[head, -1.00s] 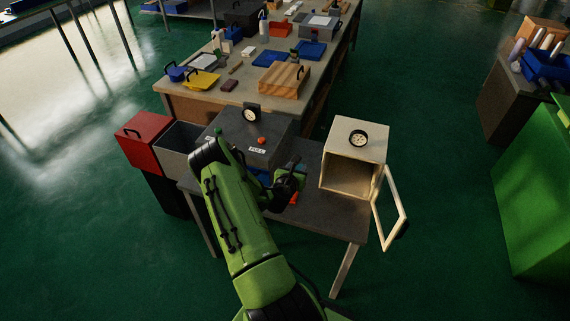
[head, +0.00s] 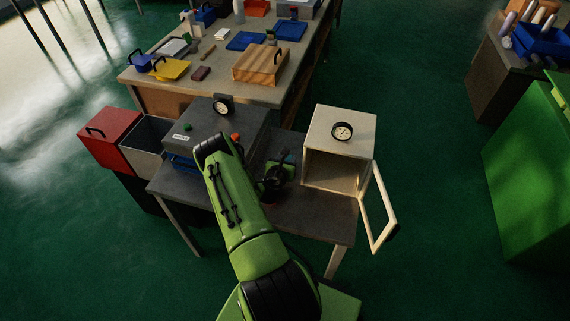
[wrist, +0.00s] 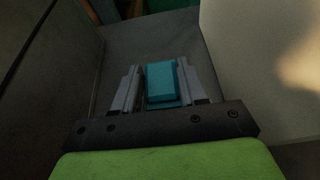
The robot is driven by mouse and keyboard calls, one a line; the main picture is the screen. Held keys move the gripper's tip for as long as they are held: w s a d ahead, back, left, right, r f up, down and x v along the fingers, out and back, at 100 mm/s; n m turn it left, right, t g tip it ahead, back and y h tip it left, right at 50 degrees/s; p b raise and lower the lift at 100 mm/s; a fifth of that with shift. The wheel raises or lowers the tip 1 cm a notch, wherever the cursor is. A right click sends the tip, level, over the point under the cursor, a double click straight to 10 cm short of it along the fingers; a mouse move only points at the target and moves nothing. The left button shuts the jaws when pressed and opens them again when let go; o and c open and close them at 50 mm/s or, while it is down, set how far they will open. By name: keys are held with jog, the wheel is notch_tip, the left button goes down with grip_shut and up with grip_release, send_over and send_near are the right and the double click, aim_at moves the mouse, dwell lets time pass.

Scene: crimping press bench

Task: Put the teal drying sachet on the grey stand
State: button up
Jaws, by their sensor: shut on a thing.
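The teal drying sachet (wrist: 162,82) is a small teal block in the wrist view, between the two fingers of my gripper (wrist: 157,85). My gripper is shut on it. In the head view my gripper (head: 275,180) is over the grey bench, between the dark press and the cream oven, and my arm hides the sachet there. I cannot make out a separate grey stand; a plain grey surface (wrist: 150,40) lies beyond the fingers in the wrist view.
The dark press (head: 210,125) stands left of my gripper. The cream oven (head: 340,130) stands right, its framed door (head: 378,210) swung open. The grey bench (head: 315,215) has bare room at its front right. A red-lidded bin (head: 108,138) is far left.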

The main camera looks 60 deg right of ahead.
jog(key=shift+f, duration=0.75)
jog(key=shift+r, duration=0.1)
jog(key=o, duration=0.6)
jog(key=shift+f, duration=0.2)
jog(key=shift+c, duration=0.2)
jog(key=o, duration=0.5)
jog(key=shift+c, duration=0.2)
jog(key=shift+r, duration=0.1)
